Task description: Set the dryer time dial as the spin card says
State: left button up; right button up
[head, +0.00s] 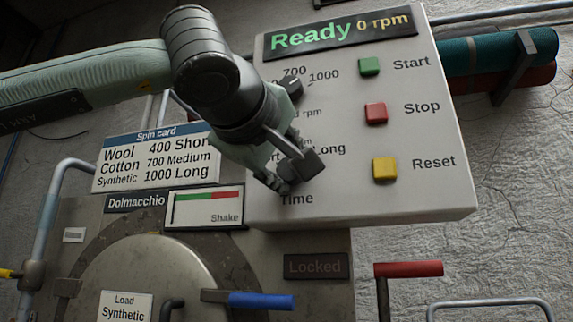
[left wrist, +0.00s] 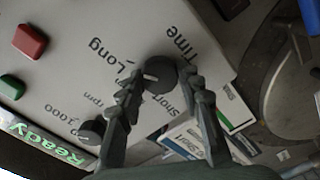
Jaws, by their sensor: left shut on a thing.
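The time dial (left wrist: 161,74) is a dark round knob with a white mark, low on the grey control panel (head: 440,190). My left gripper (head: 284,172) is shut on it, one finger on each side, as the left wrist view shows. "Long" and "Short" labels show beside the dial; the label between them is mostly hidden by a finger. The white mark lies toward that finger; its exact setting is hard to tell. The spin card (head: 157,158) reads Wool 400 Short, Cotton 700 Medium, Synthetic 1000 Long. The load card (head: 124,307) reads Synthetic. My right gripper is not in view.
The speed dial (head: 291,88) sits above, near 700 and 1000. Green Start (head: 369,66), red Stop (head: 375,112) and yellow Reset (head: 384,169) buttons stand right of it. The display (head: 340,34) reads Ready 0 rpm. A blue handle (head: 262,300) and red handle (head: 408,269) lie below.

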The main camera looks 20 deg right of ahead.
pick_arm(q)
jog(key=o, duration=1.2)
jog(key=shift+c, duration=0.2)
jog(key=shift+s, duration=0.1)
jog(key=v, duration=1.2)
